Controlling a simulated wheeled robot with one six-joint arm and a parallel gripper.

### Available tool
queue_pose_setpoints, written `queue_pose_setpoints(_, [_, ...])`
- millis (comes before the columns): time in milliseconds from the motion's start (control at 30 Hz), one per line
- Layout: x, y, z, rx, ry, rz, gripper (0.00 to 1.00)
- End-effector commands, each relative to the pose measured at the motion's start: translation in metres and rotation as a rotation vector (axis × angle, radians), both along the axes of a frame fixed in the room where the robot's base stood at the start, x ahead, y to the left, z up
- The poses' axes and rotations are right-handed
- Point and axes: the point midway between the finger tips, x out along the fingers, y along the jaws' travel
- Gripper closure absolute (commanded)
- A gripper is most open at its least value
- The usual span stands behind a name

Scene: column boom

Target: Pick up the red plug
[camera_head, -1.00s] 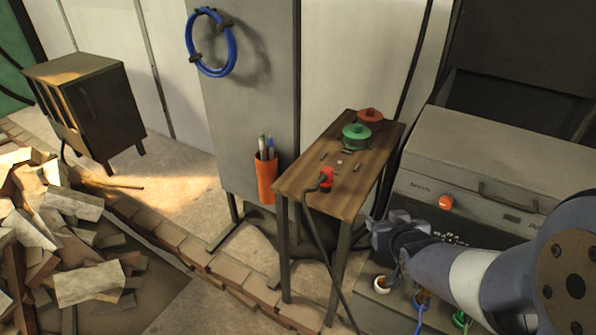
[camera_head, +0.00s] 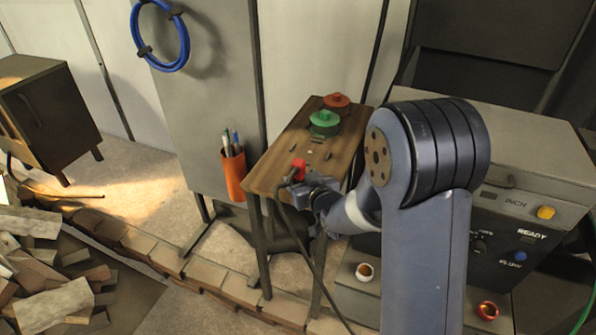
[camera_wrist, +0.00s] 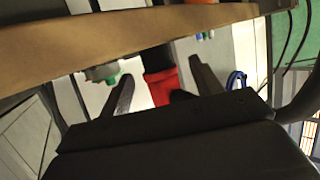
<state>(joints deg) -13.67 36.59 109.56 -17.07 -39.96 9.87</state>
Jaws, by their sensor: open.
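The red plug (camera_head: 299,169) stands at the near end of a small wooden table (camera_head: 285,160), with a dark cable running down from it over the front edge. My gripper (camera_head: 303,184) is right beside the plug at the table's near right side. In the wrist view the red plug (camera_wrist: 161,86) shows between the two spread dark fingers of my gripper (camera_wrist: 161,68), with visible gaps on both sides. The gripper is open and holds nothing. The plug's lower part is hidden by my gripper's body in the wrist view.
A green round piece (camera_head: 324,122) and a red-orange round piece (camera_head: 337,103) sit farther back on the table. An orange pen holder (camera_head: 233,175) is left of it. A grey machine (camera_head: 520,150) stands right. Bricks and rubble (camera_head: 50,270) lie at lower left.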

Motion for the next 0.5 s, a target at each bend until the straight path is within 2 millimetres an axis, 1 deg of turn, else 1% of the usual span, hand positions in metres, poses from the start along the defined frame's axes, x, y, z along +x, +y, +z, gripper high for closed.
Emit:
queue_pose_setpoints(200, [0.025,0.011,-0.005,-0.001,0.002,0.001,0.39])
queue_pose_setpoints(300, [0.035,0.016,-0.009,-0.001,0.002,0.001,0.39])
queue_pose_setpoints(500, [0.042,0.019,-0.011,0.0,0.001,0.0,0.39])
